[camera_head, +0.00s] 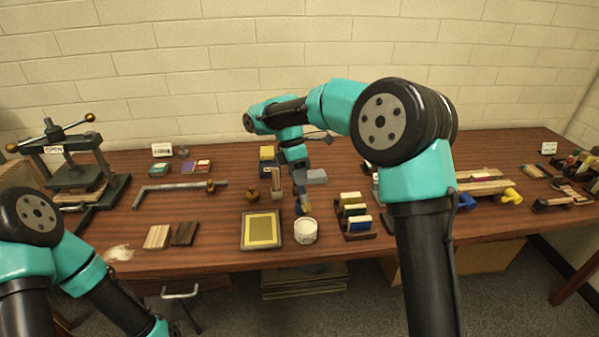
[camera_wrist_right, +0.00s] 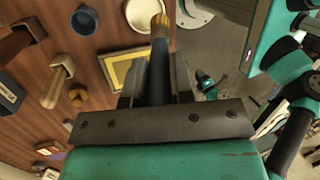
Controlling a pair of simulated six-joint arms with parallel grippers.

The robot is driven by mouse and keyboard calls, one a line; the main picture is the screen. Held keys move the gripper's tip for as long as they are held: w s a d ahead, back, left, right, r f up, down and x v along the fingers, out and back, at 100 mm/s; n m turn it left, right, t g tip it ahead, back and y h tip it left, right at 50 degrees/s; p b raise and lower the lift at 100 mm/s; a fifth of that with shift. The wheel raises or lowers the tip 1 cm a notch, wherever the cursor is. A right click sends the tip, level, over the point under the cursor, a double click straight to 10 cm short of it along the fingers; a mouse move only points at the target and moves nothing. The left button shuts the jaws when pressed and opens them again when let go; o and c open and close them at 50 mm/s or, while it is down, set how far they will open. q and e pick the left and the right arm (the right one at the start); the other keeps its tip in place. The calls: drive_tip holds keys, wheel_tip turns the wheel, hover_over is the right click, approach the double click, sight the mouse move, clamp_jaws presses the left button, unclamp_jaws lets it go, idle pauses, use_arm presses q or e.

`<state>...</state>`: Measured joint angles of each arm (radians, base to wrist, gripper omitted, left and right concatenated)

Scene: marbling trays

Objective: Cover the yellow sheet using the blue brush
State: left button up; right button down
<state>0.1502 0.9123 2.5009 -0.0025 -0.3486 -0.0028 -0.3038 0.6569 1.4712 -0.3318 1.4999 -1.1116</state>
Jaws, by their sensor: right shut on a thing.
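The yellow sheet (camera_head: 264,231) lies in a pale-rimmed shallow tray (camera_head: 244,232) near the table's front edge. Part of the sheet also shows in the right wrist view (camera_wrist_right: 118,72), left of the brush. My right gripper (camera_head: 301,192) is shut on the blue brush (camera_wrist_right: 159,62), holding it above the table, right of and behind the sheet. The brush has a blue part and a tan end, which points away from the gripper. In the head view a white round pot (camera_head: 305,238) stands just right of the tray, in front of the gripper. My left gripper is out of view.
A rack of coloured blocks (camera_head: 356,237) stands right of the pot. A small wooden knob (camera_head: 252,195) stands behind the tray. A press (camera_head: 72,172) is at the far left. Bare table lies between the striped blocks and tray.

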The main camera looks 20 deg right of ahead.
drive_tip(key=shift+f, duration=0.1)
drive_tip(key=shift+f, duration=2.9)
drive_tip(key=shift+f, duration=0.75)
idle(0.8)
drive_tip(key=shift+r, duration=3.6)
